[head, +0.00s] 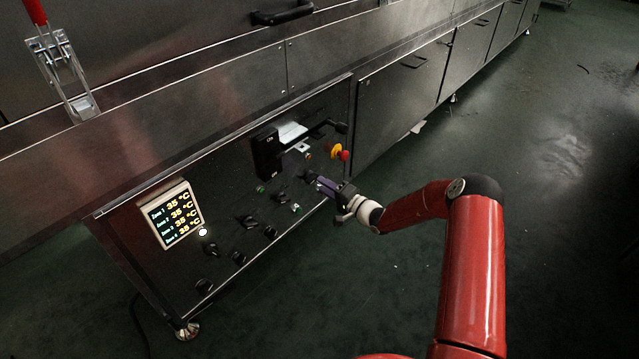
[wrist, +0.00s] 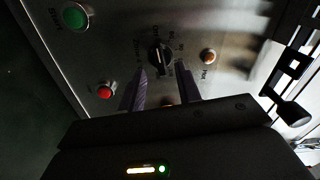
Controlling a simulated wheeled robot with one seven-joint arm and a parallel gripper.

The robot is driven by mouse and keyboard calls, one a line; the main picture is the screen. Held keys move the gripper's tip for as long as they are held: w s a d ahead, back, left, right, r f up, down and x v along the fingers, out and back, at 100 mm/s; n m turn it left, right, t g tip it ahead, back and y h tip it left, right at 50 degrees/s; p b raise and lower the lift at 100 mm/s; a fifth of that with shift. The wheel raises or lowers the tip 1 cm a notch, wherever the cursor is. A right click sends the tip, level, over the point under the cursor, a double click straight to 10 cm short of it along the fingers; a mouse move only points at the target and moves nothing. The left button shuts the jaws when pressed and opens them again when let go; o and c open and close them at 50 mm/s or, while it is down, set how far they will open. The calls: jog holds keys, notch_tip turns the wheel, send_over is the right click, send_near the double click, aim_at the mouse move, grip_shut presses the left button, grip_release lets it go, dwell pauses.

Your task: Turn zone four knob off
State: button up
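The control panel (head: 165,262) on the steel machine carries several dark rotary knobs, including a lower-left knob (head: 204,285). The display (head: 174,215) lists zones 1 to 4, each at 35 °C. My gripper (head: 314,181) is at the panel's right part, away from the lower-left knobs. In the wrist view my gripper (wrist: 162,68) is open, its two purple fingers pointing at a black knob (wrist: 158,57) that appears between the tips. I cannot tell whether they touch it.
The wrist view shows a green start button (wrist: 75,16), a red button (wrist: 105,90) and an orange lamp (wrist: 208,56). The floor (head: 400,290) in front is clear.

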jog(key=shift+v, duration=2.35)
jog(key=s+a+r+n+g+h+p, duration=0.15)
jog(key=s+r+n+g, duration=0.3)
jog(key=s+r, duration=0.55)
jog(key=s+a+r+n+g+h+p, duration=0.15)
jog(key=s+r+n+g, duration=0.25)
jog(key=s+r+g, duration=0.55)
jog(key=s+d+r+m+t+h+p, duration=0.1)
jog(key=s+d+r+t+h, duration=0.3)
jog(key=s+d+r, duration=0.4)
jog(key=s+d+r+m+t+h+p, duration=0.1)
jog(key=s+d+r+t+h, duration=0.3)
jog(key=s, duration=0.9)
jog(key=d+r+m+h, duration=0.1)
jog(key=d+r+h, duration=0.2)
jog(key=d+r, duration=0.1)
jog(key=shift+s+d+r+t, duration=0.2)
jog(key=shift+d+r+t, duration=0.1)
jog(key=shift+d, duration=0.4)
